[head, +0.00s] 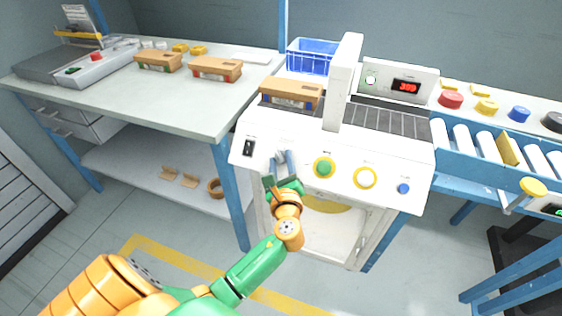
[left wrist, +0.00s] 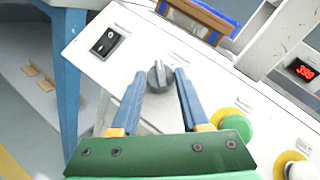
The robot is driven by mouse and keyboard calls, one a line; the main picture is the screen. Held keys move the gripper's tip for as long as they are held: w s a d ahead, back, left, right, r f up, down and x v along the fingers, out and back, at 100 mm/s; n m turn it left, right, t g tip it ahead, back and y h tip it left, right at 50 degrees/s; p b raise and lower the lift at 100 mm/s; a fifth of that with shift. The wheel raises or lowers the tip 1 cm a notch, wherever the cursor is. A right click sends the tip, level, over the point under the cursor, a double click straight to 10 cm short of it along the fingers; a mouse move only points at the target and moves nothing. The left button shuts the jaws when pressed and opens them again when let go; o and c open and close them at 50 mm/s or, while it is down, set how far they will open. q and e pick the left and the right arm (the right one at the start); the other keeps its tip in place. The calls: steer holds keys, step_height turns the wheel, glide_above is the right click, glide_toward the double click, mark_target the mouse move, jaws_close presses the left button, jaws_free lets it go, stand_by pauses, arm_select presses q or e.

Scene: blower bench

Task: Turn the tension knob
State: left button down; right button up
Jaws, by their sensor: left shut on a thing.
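The tension knob, a dark grey pointer knob (left wrist: 157,77), sits on the white sloping front panel (head: 300,146) of the machine, between the black rocker switch (head: 249,148) and the green button (head: 324,167). My left gripper (head: 282,156) is at the panel with its two blue fingers on either side of the knob, shut on it. In the left wrist view the fingertips (left wrist: 160,74) flank the knob, whose pointer ridge stands roughly upright in the picture. My right gripper is not in view.
A yellow-ringed white control (head: 365,177) and a blue button (head: 403,188) lie farther right on the panel. A cardboard box (head: 291,93) sits behind it, beside a white upright post (head: 342,85). A red display (head: 406,86) stands behind. A workbench (head: 190,112) is at left, rollers (head: 462,137) at right.

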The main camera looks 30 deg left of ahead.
arm_select(q)
steer(key=shift+c, duration=2)
jaws_free()
steer(key=v, duration=0.7)
